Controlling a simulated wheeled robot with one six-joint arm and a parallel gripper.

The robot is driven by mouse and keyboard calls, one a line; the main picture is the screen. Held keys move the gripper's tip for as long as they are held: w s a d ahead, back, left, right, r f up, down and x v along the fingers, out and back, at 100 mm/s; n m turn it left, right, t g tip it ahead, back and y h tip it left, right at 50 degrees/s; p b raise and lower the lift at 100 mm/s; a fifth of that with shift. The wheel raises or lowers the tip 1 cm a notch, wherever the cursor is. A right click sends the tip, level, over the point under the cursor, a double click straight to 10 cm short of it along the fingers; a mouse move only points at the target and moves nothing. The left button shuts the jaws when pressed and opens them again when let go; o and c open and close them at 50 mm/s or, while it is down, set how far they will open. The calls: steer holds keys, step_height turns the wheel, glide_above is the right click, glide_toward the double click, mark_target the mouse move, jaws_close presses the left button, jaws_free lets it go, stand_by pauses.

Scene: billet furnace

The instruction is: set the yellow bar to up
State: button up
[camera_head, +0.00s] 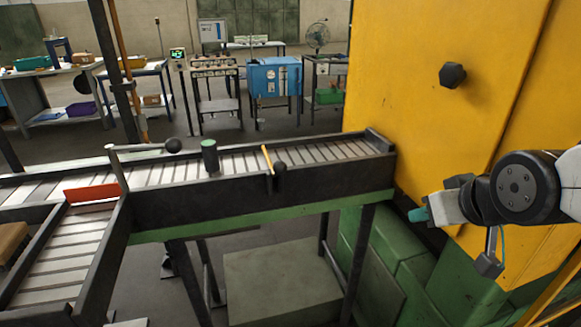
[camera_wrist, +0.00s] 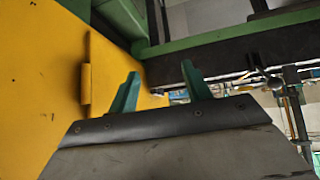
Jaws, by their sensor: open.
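The yellow bar (camera_head: 267,159) is a thin short stick on the near side rail of the roller conveyor, in the middle of the head view. It leans up and slightly left from the rail, beside a black ball knob (camera_head: 280,168). My gripper (camera_head: 419,214) is at the right in the head view, in front of the yellow furnace and well apart from the bar. In the wrist view its two teal fingers (camera_wrist: 160,70) are spread with nothing between them. I cannot make out the bar clearly in the wrist view.
The dark-sided conveyor (camera_head: 330,178) runs to the yellow furnace (camera_head: 420,90). A lever with a black ball (camera_head: 173,145) and a dark green-topped cylinder (camera_head: 210,156) stand left of the bar. An orange-red plate (camera_head: 92,193) lies farther left. Space between gripper and bar looks open.

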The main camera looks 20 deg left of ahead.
steer(key=w+a+n+t+y, duration=0.2)
steer(key=a, duration=0.6)
steer(key=w+a+n+t+y, duration=0.1)
steer(key=w+a+y, duration=0.15)
steer(key=a, duration=0.45)
steer(key=n+t+y, duration=0.2)
steer(key=n+y, duration=0.1)
steer(key=y, duration=0.2)
glide_toward(283, 172)
steer(key=x, duration=0.4)
steer(key=shift+w+a, duration=0.2)
steer(key=shift+a, duration=0.1)
steer(key=x, duration=0.7)
steer(key=shift+w+d+r, duration=0.1)
jaws_close()
